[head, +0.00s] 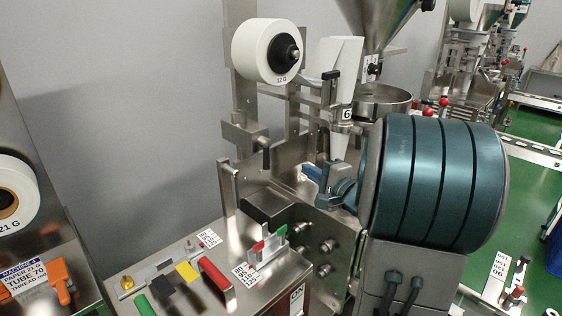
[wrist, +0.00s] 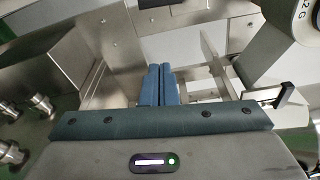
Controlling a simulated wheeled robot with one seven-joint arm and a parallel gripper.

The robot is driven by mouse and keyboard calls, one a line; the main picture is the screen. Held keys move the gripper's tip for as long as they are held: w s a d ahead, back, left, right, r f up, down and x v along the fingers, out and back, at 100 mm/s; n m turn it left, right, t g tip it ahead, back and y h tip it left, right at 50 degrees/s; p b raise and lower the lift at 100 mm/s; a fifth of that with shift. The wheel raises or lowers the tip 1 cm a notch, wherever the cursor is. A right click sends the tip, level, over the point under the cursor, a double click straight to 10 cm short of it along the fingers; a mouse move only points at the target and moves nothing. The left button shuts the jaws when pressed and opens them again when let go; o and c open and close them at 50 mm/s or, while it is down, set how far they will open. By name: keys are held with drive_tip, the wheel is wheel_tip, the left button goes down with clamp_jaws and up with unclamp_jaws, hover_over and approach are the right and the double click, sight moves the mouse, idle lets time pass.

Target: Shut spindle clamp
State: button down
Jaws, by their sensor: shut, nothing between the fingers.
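A white paper roll (head: 266,51) marked 12 G sits on a spindle with a black hub (head: 285,53), high on the machine in the head view. Part of the roll (wrist: 302,22) shows at the upper right of the wrist view. A small black handle (wrist: 284,96) on a metal bracket is at the right there; I cannot tell whether it belongs to the spindle clamp. My gripper (head: 313,173) is below and right of the roll, beside the machine's metal frame. Its blue fingers (wrist: 160,68) are together and empty, apart from the roll.
A steel hopper (head: 378,22) and bowl (head: 382,101) stand behind my arm. A white paper funnel (head: 338,60) is above my gripper. The control top (head: 188,270) at front left carries a red handle (head: 218,277) and coloured switches. Metal posts rise close left of my gripper.

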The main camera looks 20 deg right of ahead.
sight(266, 154)
drive_tip(key=x, duration=1)
drive_tip(key=s+a, duration=0.1)
drive_tip(key=s+a+p, duration=0.1)
drive_tip(key=a, duration=0.1)
drive_tip(key=shift+s+a+r, duration=0.15)
drive_tip(key=shift+a+r, duration=0.1)
drive_tip(key=shift+r, duration=0.15)
